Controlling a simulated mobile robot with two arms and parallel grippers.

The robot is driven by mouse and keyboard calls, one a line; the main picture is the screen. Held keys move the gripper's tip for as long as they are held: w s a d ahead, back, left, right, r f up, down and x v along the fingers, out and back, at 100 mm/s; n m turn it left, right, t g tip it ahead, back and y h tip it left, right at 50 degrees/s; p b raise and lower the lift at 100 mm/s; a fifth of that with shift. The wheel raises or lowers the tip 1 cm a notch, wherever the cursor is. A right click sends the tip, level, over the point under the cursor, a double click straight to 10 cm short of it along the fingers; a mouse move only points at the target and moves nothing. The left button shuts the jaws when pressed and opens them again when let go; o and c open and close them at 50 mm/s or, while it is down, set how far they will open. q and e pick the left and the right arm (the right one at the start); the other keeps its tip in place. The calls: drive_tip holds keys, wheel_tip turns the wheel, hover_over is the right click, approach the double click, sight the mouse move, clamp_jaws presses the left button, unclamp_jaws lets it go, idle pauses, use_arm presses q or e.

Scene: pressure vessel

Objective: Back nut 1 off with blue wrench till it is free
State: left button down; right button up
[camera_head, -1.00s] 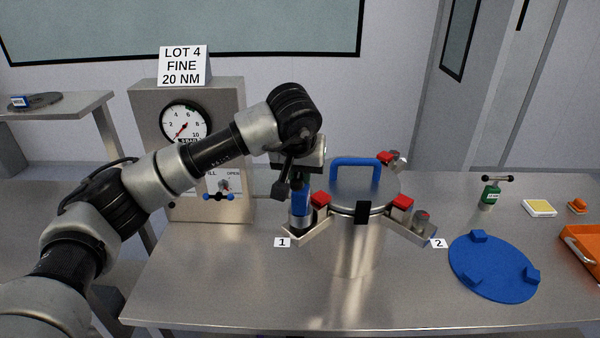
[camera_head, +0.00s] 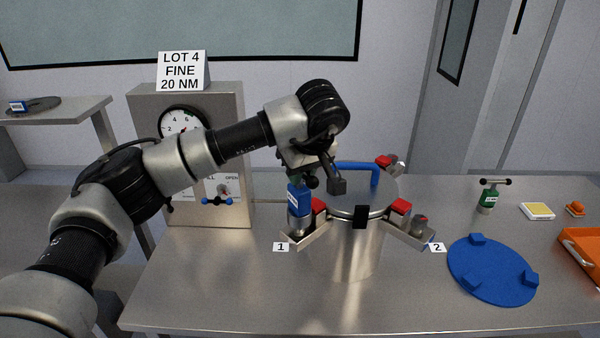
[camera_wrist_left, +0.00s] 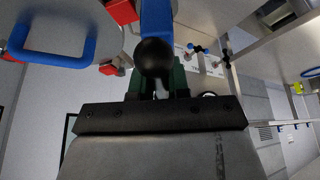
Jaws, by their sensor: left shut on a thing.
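The blue wrench (camera_head: 299,201) stands upright over the position marked 1 (camera_head: 281,247), at the outer end of the vessel's left clamp arm. Its silver lower end covers nut 1, which I cannot see. My left gripper (camera_head: 307,181) is at the wrench's top, shut on its handle. In the left wrist view, the gripper (camera_wrist_left: 160,88) has its green fingers around the handle, behind a black ball end, with the blue body (camera_wrist_left: 155,18) beyond. The steel vessel (camera_head: 355,250) has a lid with a blue handle (camera_head: 358,166), partly hidden by my wrist. My right gripper is not in view.
A gauge panel (camera_head: 235,140) stands behind my left arm. Position 2 (camera_head: 437,247) has its own clamp arm. A green wrench (camera_head: 488,197), a blue disc (camera_head: 490,270), a yellow-topped pad (camera_head: 537,211) and an orange tray (camera_head: 585,250) lie right. The front table is clear.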

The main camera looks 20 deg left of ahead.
use_arm(q)
drive_tip(key=shift+r+p, duration=1.75)
drive_tip(key=shift+r, duration=1.3)
drive_tip(key=shift+f, duration=0.15)
